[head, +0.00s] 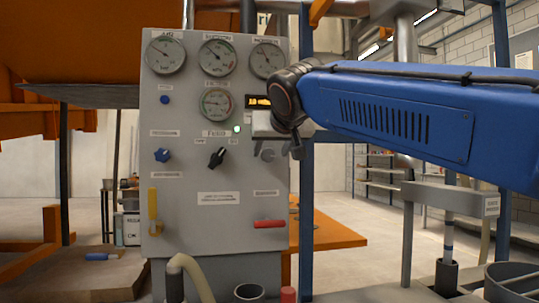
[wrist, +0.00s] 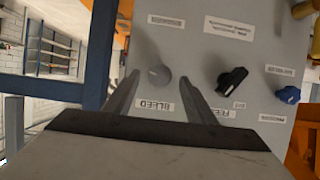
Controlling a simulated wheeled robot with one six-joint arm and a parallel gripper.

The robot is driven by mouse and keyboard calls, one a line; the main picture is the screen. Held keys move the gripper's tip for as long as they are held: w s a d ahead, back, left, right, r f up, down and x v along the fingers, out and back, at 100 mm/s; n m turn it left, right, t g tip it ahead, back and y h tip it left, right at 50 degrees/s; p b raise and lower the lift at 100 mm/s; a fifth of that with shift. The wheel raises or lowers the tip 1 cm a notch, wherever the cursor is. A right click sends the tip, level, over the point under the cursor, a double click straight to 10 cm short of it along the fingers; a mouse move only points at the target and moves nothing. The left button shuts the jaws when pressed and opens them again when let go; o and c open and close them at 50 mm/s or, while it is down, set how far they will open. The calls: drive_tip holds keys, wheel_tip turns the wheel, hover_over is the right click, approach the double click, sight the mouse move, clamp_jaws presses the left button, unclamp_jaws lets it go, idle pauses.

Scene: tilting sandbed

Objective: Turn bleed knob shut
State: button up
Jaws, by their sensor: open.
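The bleed knob (wrist: 160,76) is a round grey knob on the grey control panel (head: 215,240). The wrist view is upside down, and the BLEED label (wrist: 153,106) reads inverted beside the knob. My gripper (wrist: 160,80) is open, one finger on each side of the knob in that view, with visible gaps. I cannot tell how far the fingertips are from the panel. In the head view my gripper (head: 280,146) is in front of the panel's right side, and the knob (head: 267,154) shows partly beside it.
A black FEED selector (head: 217,157) and a blue knob (head: 162,155) sit left of the bleed knob. Gauges (head: 216,103) fill the panel top. A yellow lever (head: 154,210) and red handle (head: 269,223) are lower. A blue post (head: 307,220) stands right of the panel.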

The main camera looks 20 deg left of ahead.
sight(269, 155)
drive_tip(key=shift+x, duration=1.65)
drive_tip(key=c, duration=1)
